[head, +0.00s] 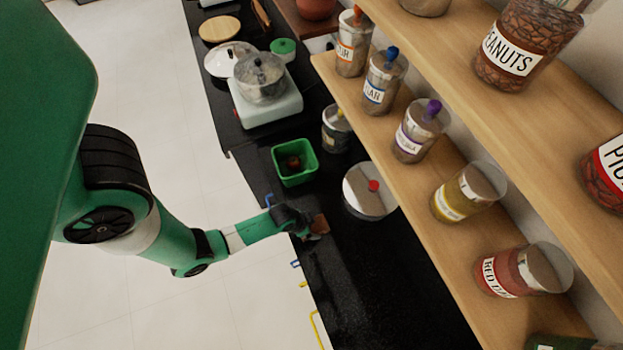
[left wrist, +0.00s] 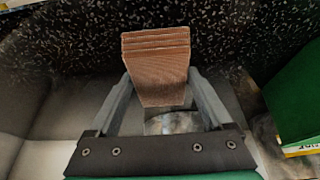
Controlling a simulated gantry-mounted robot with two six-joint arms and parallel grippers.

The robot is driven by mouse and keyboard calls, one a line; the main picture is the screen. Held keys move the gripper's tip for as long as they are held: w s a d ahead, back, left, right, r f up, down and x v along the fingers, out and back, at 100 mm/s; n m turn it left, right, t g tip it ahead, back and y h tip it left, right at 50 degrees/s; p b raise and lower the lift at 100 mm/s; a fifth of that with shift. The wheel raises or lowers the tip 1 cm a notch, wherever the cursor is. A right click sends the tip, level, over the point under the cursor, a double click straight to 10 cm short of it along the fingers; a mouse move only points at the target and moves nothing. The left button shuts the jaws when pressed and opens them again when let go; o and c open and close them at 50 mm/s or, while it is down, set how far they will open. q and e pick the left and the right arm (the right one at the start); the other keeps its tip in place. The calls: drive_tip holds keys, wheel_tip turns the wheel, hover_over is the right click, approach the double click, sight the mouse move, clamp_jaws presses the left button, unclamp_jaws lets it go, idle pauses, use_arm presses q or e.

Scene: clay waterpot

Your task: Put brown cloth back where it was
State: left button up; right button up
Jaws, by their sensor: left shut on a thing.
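The brown cloth (head: 321,225) is a folded, ribbed block between the fingers of my left gripper (head: 308,226). In the left wrist view the brown cloth (left wrist: 157,65) sits between the two grey fingers, its layered edge facing up in the picture. My left gripper is shut on it, over the black countertop (head: 375,270) near its left edge. I cannot tell whether the cloth touches the counter. My right gripper is not in view.
A green square bin (head: 290,179) and a round lidded pot (head: 362,203) stand close by. A wooden shelf (head: 415,180) with several labelled jars overhangs the right side. A steel pot (head: 260,80) sits on a white stove farther back. The counter's lower part is clear.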

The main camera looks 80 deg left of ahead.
use_arm(q)
drive_tip(key=shift+f, duration=0.15)
drive_tip(key=o, duration=1.1)
drive_tip(key=shift+r, duration=0.25)
drive_tip(key=p+v, duration=0.3)
drive_tip(key=v, duration=0.3)
drive_tip(key=shift+s+r, duration=0.2)
drive_tip(key=shift+r, duration=0.2)
drive_tip(key=p+v, duration=0.4)
drive_tip(key=v, duration=0.1)
drive_tip(key=shift+d, duration=0.1)
